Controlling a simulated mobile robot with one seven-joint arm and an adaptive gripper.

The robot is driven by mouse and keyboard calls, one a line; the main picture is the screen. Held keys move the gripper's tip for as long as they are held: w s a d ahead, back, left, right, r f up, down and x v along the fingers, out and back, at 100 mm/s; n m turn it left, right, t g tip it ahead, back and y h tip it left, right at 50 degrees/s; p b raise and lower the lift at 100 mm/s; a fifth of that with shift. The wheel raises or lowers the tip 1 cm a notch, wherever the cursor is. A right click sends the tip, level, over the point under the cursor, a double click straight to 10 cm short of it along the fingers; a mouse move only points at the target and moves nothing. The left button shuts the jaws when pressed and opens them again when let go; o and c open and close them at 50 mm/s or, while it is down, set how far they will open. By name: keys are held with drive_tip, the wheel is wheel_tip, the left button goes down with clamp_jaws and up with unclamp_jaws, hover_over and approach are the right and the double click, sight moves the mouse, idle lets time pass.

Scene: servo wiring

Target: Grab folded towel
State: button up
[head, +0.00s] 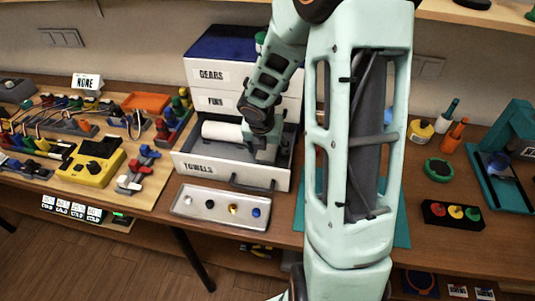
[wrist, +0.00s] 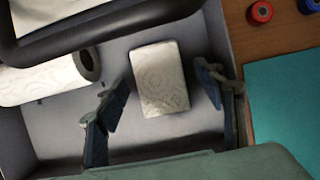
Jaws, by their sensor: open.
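The folded towel (wrist: 160,79) is a white, patterned rectangular block lying on the floor of the open drawer (wrist: 200,134) in the wrist view. My gripper (wrist: 165,88) is open, with one finger on each side of the towel. A gap shows between the towel and each finger. In the head view the drawer (head: 231,176), labelled TOWELS, is pulled out, and my gripper reaches down into it. My arm and gripper hide the folded towel there.
A white paper roll (wrist: 45,80) lies in the drawer left of the towel; it also shows in the head view (head: 222,131). The drawer walls stand close around my gripper. A metal tray (head: 221,207) with small coloured pieces sits in front. A teal mat (wrist: 284,112) lies to the right.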

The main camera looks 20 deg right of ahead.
drive_tip(key=shift+c, duration=0.2)
drive_tip(key=c, duration=1)
drive_tip(key=shift+r, duration=0.1)
